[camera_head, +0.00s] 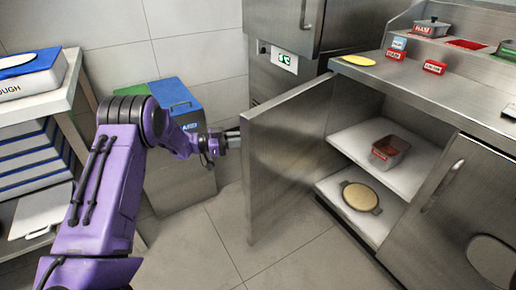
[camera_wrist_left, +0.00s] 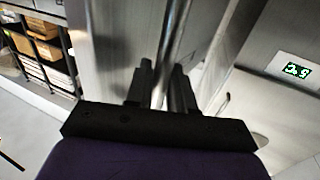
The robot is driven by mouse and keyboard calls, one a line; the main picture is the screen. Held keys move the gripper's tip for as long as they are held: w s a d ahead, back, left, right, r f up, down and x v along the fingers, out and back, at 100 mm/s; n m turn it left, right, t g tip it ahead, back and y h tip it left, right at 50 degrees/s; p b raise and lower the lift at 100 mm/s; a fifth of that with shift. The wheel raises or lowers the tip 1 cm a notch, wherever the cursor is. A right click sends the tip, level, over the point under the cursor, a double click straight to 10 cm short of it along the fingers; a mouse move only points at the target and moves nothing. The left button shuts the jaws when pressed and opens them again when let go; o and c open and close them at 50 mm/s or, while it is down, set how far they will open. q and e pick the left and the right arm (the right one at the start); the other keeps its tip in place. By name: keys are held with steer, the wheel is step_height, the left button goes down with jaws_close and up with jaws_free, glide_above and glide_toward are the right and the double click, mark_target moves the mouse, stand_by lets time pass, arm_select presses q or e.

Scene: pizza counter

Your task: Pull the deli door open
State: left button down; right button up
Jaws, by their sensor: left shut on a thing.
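The deli door (camera_head: 283,165) is a steel panel that stands swung wide open from the counter, with its inner side toward the head camera. My left arm reaches to its outer side, where my left gripper (camera_head: 230,138) is partly hidden behind the door's edge. In the left wrist view my left gripper (camera_wrist_left: 161,88) has its two dark fingers on either side of a round metal handle (camera_wrist_left: 175,45) and is shut on it. The handle is hidden behind the door in the head view. My right gripper is not in view.
Inside the open cabinet, a red-filled steel container (camera_head: 391,150) sits on the upper shelf and a round board (camera_head: 360,197) on the lower one. Bins (camera_head: 178,97) stand behind my left arm. A rack (camera_head: 62,105) is at left. The floor before the door is clear.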

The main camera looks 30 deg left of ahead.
arm_select(q)
steer(key=shift+w+a+r, duration=0.3)
steer(key=shift+w+a, duration=0.1)
steer(key=c, duration=1.2)
jaws_free()
steer(key=shift+o, duration=0.5)
steer(key=shift+w+d+f, duration=0.15)
steer(key=shift+w+d, duration=0.05)
steer(key=shift+d, duration=0.05)
steer(key=v, duration=1.1)
steer(key=shift+f, duration=0.1)
